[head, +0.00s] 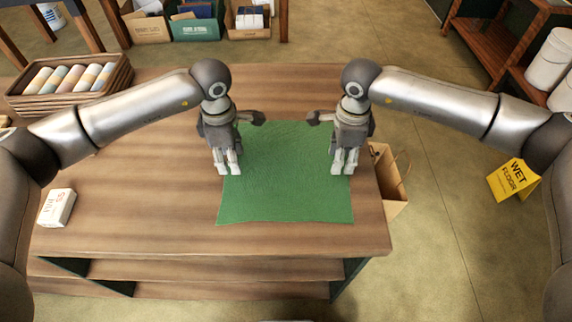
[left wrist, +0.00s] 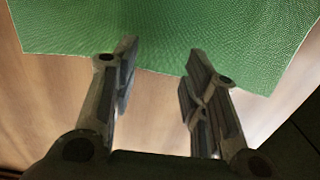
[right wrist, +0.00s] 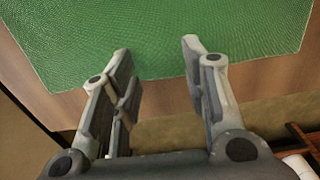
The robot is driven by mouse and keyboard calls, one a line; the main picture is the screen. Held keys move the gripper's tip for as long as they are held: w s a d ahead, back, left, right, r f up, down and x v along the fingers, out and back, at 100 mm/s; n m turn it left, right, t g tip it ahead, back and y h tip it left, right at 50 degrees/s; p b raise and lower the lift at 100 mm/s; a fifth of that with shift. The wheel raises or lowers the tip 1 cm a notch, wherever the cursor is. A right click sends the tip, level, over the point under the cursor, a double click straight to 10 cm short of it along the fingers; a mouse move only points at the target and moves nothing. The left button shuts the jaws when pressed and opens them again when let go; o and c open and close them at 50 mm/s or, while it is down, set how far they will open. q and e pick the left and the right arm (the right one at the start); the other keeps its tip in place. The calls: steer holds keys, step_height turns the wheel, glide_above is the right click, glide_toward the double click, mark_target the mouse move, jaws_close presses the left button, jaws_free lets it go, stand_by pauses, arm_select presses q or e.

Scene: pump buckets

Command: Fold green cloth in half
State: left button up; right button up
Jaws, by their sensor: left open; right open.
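The green cloth (head: 285,190) lies flat and spread out on the wooden table, near its right end. My left gripper (head: 228,172) is over the cloth's left edge, pointing down. In the left wrist view the cloth (left wrist: 165,35) lies beyond the open, empty fingers (left wrist: 160,65). My right gripper (head: 344,172) is over the cloth's right edge, pointing down. In the right wrist view the cloth (right wrist: 165,30) edge passes by the open, empty fingertips (right wrist: 157,55). I cannot tell whether the fingertips touch the cloth.
A paper bag (head: 390,180) and a yellow wet-floor sign (head: 514,180) stand to the right.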

arm_select(q)
steer(key=shift+f, duration=0.7)
arm_select(e)
steer(key=shift+f, duration=0.7)
arm_select(q)
steer(key=shift+f, duration=0.15)
arm_select(e)
steer(key=shift+f, duration=0.2)
arm_select(q)
jaws_close()
arm_select(e)
steer(key=shift+f, duration=0.1)
jaws_close()
steer(key=shift+s, duration=0.1)
arm_select(q)
steer(key=shift+s+f, duration=0.1)
arm_select(e)
steer(key=shift+f, duration=0.1)
